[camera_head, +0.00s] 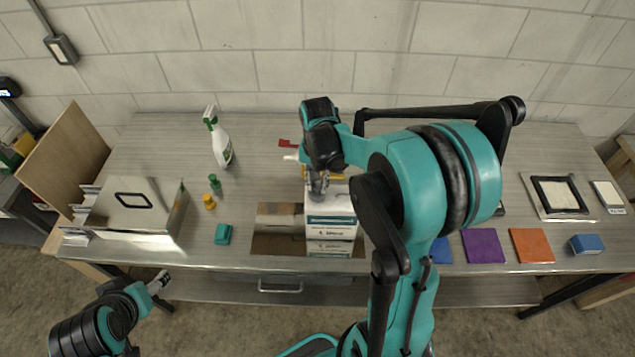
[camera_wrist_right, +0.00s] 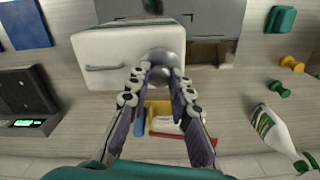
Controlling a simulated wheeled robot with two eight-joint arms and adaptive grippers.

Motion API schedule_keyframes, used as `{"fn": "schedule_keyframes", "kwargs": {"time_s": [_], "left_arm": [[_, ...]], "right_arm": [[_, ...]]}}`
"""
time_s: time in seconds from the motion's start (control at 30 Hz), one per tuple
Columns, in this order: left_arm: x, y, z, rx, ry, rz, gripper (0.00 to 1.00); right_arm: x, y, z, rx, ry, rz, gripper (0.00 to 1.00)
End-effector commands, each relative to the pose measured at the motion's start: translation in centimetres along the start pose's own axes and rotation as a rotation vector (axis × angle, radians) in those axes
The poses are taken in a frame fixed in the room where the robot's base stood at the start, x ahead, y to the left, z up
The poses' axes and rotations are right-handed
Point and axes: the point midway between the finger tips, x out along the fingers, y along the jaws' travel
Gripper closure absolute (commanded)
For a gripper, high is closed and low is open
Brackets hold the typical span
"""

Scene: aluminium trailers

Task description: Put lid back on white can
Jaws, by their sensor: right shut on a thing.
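A white box-like can (camera_head: 343,203) with teal and dark markings on its front stands near the table's front edge, at the middle. It also shows in the right wrist view (camera_wrist_right: 110,50), with a grey handle on its face. My right gripper (camera_head: 317,178) is over the can's back left part. In the right wrist view its fingers (camera_wrist_right: 160,76) are shut on a shiny grey rounded piece (camera_wrist_right: 168,55), which looks like the lid or its knob. I cannot tell whether this piece touches the can. My left gripper (camera_head: 157,282) is low, in front of the table; its jaws are too small to read.
A metal box (camera_head: 135,205) stands farther left. A yellow bin (camera_wrist_right: 160,108) is behind the can. Coloured squares (camera_head: 483,246) lie right.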

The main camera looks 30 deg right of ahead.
Motion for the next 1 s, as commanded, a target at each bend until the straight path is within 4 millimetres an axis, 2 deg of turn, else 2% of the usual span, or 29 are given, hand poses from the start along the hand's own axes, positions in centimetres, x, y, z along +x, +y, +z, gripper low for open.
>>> {"fn": "schedule_keyframes", "kwargs": {"time_s": [0.97, 1.0], "left_arm": [[0.20, 0.00, 0.14, 0.000, 0.000, 0.000, 0.34], [0.20, 0.00, 0.14, 0.000, 0.000, 0.000, 0.34]], "right_arm": [[0.05, 0.00, -0.01, 0.000, 0.000, 0.000, 0.99], [0.06, 0.00, -0.01, 0.000, 0.000, 0.000, 0.72]]}}
